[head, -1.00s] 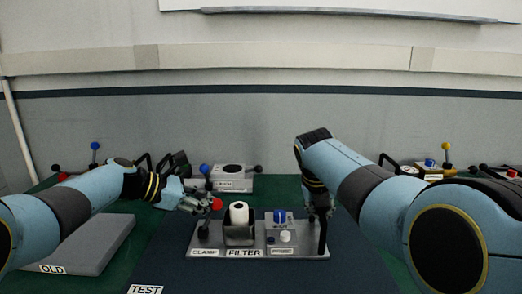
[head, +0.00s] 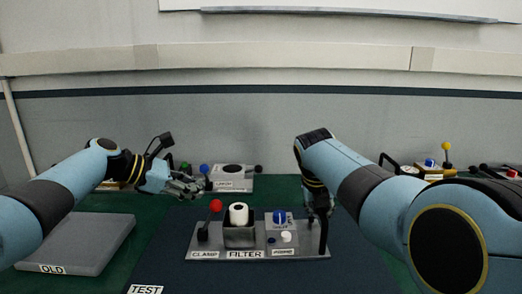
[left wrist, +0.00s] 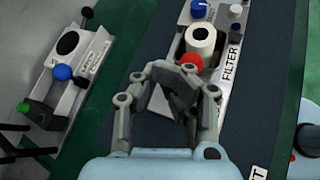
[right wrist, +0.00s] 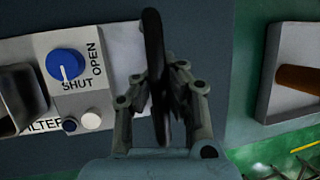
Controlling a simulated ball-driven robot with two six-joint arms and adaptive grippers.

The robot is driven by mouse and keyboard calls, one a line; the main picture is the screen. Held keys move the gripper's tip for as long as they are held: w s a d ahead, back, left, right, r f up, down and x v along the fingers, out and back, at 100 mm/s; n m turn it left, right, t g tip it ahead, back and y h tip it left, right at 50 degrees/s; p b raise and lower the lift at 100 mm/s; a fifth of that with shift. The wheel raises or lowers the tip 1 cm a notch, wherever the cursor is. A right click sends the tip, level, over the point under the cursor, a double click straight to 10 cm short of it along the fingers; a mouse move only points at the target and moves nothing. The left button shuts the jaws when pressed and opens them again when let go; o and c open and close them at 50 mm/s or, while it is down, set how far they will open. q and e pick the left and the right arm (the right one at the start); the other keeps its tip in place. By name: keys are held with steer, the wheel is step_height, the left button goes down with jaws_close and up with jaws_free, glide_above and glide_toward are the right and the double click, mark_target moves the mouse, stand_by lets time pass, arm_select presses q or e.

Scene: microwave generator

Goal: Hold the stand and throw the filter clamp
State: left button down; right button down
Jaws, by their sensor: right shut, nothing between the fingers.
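The filter stand (head: 312,253) is a grey fixture labelled CLAMP, FILTER and PROBE, with a white filter roll (head: 239,213) in its holder. At its left end the clamp lever, with a red knob (head: 215,206), stands up, tilted slightly right. The knob also shows in the left wrist view (left wrist: 190,62), just beyond the fingers. My left gripper (head: 194,190) is open and empty, above and left of the knob, apart from it. My right gripper (right wrist: 166,75) is shut at the stand's black right handle (right wrist: 153,45); I cannot tell whether they touch.
A second grey fixture (head: 232,184) with a blue knob (head: 205,169) stands behind the stand. A grey pad labelled OLD (head: 85,240) lies at the left. The dark TEST mat (head: 200,280) is clear in front of the stand.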

steer(key=shift+r, duration=0.1)
arm_select(q)
steer(key=v, duration=1.1)
steer(key=shift+a, duration=0.25)
steer(key=shift+r, duration=0.1)
arm_select(e)
steer(key=c, duration=1.4)
jaws_free()
